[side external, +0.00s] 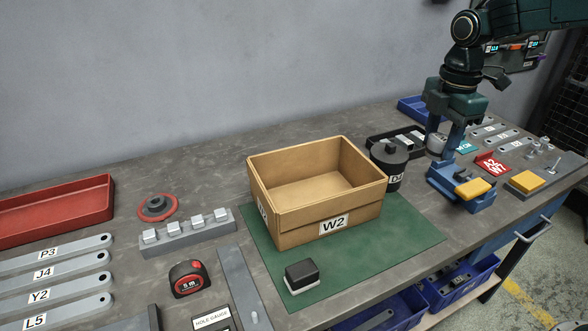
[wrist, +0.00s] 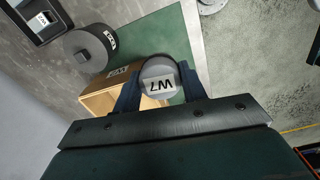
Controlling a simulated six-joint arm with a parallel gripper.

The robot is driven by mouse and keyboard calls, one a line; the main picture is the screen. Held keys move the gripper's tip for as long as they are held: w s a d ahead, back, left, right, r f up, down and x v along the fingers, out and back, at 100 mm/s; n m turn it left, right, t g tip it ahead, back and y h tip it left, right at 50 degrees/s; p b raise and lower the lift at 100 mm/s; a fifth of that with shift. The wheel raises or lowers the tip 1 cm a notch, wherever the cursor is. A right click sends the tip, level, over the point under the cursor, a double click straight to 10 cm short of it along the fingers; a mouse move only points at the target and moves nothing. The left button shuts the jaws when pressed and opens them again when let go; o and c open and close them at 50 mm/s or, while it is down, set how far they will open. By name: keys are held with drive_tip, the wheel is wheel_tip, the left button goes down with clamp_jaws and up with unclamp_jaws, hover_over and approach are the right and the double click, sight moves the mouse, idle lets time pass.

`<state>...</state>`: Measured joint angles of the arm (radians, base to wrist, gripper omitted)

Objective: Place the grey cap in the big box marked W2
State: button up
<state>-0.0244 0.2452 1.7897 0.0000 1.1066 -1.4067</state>
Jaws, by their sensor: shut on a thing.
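The grey cap (side external: 437,144) is round, with a white label on its top that seems to read W7, upside down in the wrist view (wrist: 158,72). My gripper (side external: 444,145) points down and is shut on the cap, one finger on each side, in the wrist view too (wrist: 157,84). The big open tan box (side external: 303,217) marked W2 stands on a green mat, left of my gripper in the side view, and its visible inside is empty. Part of the box (wrist: 100,102) shows left of the cap in the wrist view. Whether the cap touches anything below is unclear.
A black lidded cylinder (side external: 388,168) stands right behind the box, between it and my gripper. A blue vise-like fixture (side external: 462,190) is close below my gripper. A black and white block (side external: 301,276) lies on the green mat (side external: 395,240) in front of the box.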

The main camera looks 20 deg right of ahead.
drive_tip(key=w+a+r, duration=0.2)
drive_tip(key=w+a, duration=0.7)
drive_tip(key=w, duration=0.2)
drive_tip(key=n, duration=0.2)
hover_over(296, 197)
drive_tip(key=s+a, duration=0.2)
drive_tip(key=s, duration=0.2)
drive_tip(key=shift+f, duration=0.55)
drive_tip(key=shift+f, duration=0.15)
wheel_tip(296, 197, down, 14)
drive_tip(key=shift+f, duration=2.85)
drive_tip(key=shift+f, duration=0.15)
